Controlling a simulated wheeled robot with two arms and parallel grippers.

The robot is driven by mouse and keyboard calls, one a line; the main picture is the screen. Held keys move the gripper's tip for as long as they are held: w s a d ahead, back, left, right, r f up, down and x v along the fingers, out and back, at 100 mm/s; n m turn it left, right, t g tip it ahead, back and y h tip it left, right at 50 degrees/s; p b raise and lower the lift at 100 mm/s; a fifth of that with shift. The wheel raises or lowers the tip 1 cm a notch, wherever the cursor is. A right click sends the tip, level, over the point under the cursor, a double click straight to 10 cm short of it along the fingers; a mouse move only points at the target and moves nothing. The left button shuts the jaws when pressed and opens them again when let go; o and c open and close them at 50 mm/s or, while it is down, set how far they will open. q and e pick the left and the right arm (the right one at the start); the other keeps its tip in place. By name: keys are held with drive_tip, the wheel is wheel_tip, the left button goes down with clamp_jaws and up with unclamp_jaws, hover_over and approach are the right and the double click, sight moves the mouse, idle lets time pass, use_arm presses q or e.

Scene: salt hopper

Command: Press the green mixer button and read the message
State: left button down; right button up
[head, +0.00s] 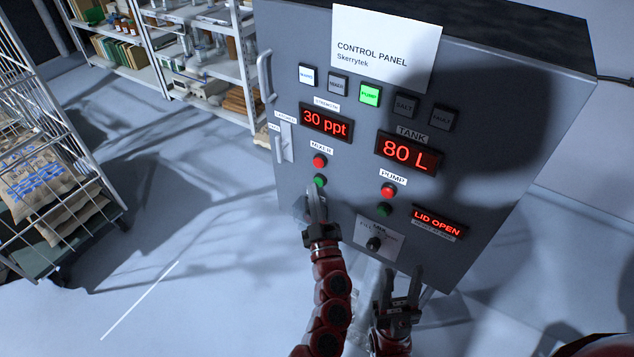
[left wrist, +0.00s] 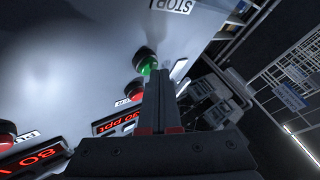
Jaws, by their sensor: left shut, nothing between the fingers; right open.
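The grey control panel (head: 470,230) fills the middle of the head view. Its green mixer button (head: 320,182) sits under a red mixer button (head: 320,161). My left gripper (head: 316,194) is shut and empty, with its fingertips at or just below the green mixer button. In the left wrist view the fingertips overlap the edge of the green button (left wrist: 146,62); I cannot tell whether they touch or press it. The message display (head: 438,222) reads "LID OPEN". My right gripper (head: 402,285) is open and empty, low in front of the panel.
Other displays read "30 ppt" (head: 326,122) and "80 L" (head: 408,154). The pump indicator (head: 370,94) is lit green. A red and a green pump button (head: 384,210) and a dark knob (head: 375,243) are nearby. A wire rack with sacks (head: 40,185) stands left; floor between is clear.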

use_arm(q)
drive_tip(key=shift+s+a, duration=0.4)
drive_tip(key=shift+s, duration=0.1)
drive_tip(key=s+a+p, duration=0.1)
drive_tip(key=s, duration=0.1)
drive_tip(key=s+a, duration=0.2)
drive_tip(key=shift+p, duration=0.35)
idle(0.6)
